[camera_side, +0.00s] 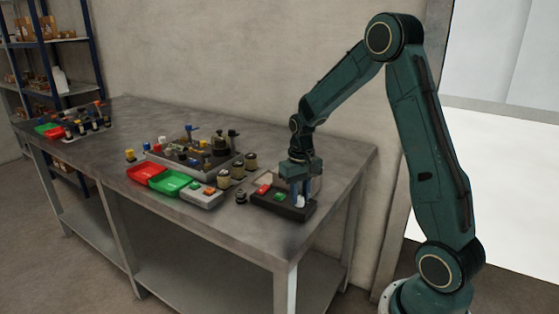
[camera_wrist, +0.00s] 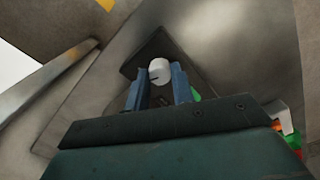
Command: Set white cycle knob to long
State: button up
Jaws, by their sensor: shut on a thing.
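The white cycle knob (camera_wrist: 159,71) sits on a dark control box between the two fingers of my gripper (camera_wrist: 158,82) in the wrist view. A dark pointer line shows on the knob's face. My gripper is shut on the knob. In the side view my gripper (camera_side: 299,188) is low over the right end of the dark control box (camera_side: 283,208), with the white knob (camera_side: 301,200) showing at its fingertips. The long mark cannot be made out in either view.
The same box carries a red button (camera_side: 263,189) and a green button (camera_side: 279,196). The table's front right corner is close.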

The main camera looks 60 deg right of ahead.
aim_at(300, 199)
jog(key=shift+m, duration=0.9)
jog(key=o, duration=1)
jog(key=shift+r, duration=0.2)
notch_tip(300, 199, up, 14)
jog(key=shift+f, duration=0.2)
jog(key=shift+a, duration=0.1)
